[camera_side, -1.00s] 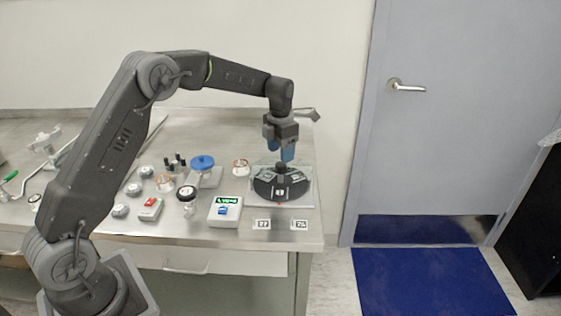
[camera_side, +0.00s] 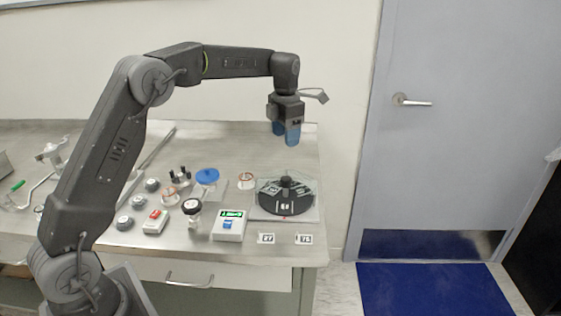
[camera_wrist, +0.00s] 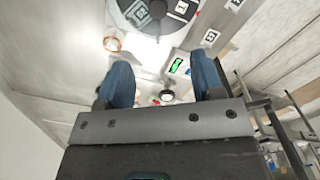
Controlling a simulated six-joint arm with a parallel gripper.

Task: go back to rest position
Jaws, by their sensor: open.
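My gripper (camera_side: 286,136) hangs above the bench with its two blue fingertips pointing down. It is open and nothing is between the fingers. The fingers also show in the wrist view (camera_wrist: 165,84), spread apart. Below it, a dark round disc (camera_side: 285,202) with a black knob and marker tags sits on a pale square plate, clear of the gripper. The disc also shows at the top of the wrist view (camera_wrist: 135,10). A clear sheet or lid seems to lie over the disc; its exact shape is hard to tell.
A white box with a green display (camera_side: 229,225) stands left of the disc. A blue round cap (camera_side: 207,176), a black-faced gauge (camera_side: 192,207), a red-switch box (camera_side: 155,221) and several small knobs are further left. Two tags (camera_side: 266,238) lie near the front edge. A door (camera_side: 450,130) is right.

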